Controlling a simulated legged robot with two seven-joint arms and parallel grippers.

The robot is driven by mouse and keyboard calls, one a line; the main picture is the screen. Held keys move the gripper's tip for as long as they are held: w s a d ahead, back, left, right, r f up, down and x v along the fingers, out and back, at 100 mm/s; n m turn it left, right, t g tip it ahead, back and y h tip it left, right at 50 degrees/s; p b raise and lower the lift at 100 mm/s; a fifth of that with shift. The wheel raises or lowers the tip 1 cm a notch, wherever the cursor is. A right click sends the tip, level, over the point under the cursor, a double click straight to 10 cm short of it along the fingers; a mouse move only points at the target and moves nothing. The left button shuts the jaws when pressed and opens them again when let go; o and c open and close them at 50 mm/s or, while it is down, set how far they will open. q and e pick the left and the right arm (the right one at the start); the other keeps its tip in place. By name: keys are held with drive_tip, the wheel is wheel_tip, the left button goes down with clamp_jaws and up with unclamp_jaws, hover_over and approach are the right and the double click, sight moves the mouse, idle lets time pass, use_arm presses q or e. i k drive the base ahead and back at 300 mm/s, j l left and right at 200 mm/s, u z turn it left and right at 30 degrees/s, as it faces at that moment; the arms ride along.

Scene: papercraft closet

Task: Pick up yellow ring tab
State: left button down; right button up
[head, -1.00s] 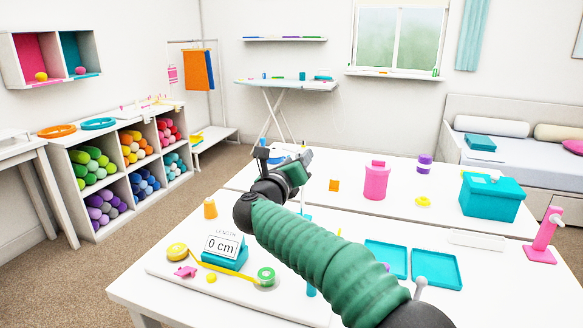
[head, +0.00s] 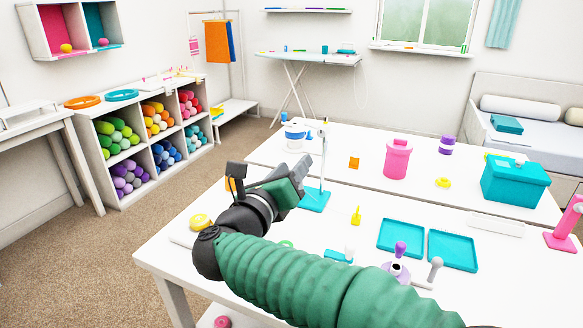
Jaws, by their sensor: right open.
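My right gripper (head: 268,172) is open and raised over the near white table, left of its middle. One finger is black and the other is grey; nothing shows between them. A yellow round piece (head: 200,221) lies near the table's left edge, partly hidden by my right arm. A small yellow ring-like piece (head: 443,183) lies on the far white table, well to the right of the gripper. I cannot tell which of these is the yellow ring tab. My arm hides the length display and most of the tape board. My left gripper is out of view.
A teal stand with a white post (head: 314,199) is close to the right of the gripper. Two teal trays (head: 402,237), a small yellow peg (head: 356,215), a pink canister (head: 397,160) and a teal box (head: 515,180) stand farther right. Free table lies between them.

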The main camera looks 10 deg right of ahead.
sight(356, 220)
drive_tip(key=k+j, duration=0.85)
